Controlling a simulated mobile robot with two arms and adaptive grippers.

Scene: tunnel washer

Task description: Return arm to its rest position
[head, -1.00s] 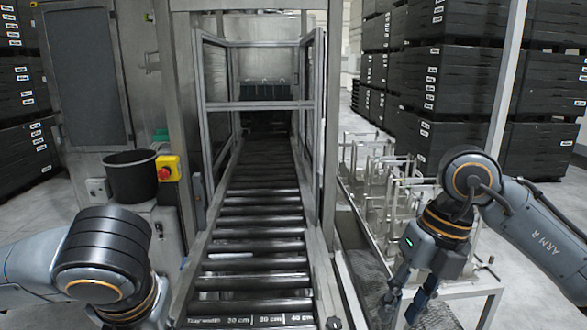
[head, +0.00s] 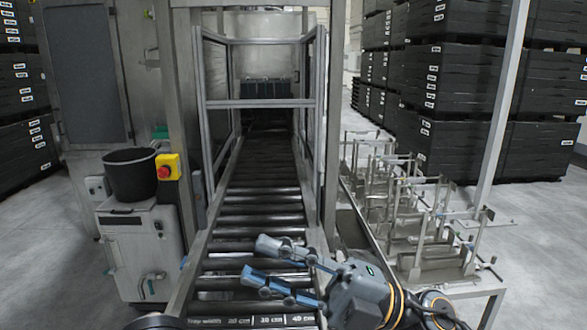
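My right gripper (head: 262,262) reaches in from the lower right over the near end of the roller conveyor (head: 262,193). Its two grey-blue fingers point left and stand apart, with a gap between them. Nothing shows between the fingers. My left gripper is out of the picture; only a dark rounded bit of my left arm shows at the bottom edge.
The conveyor runs into the washer opening behind a metal-framed guard (head: 262,104). A black bucket (head: 132,176) stands on a cabinet at left, beside a red emergency stop (head: 166,168). A rack with metal holders (head: 405,205) stands at right. Black crates (head: 455,80) are stacked behind.

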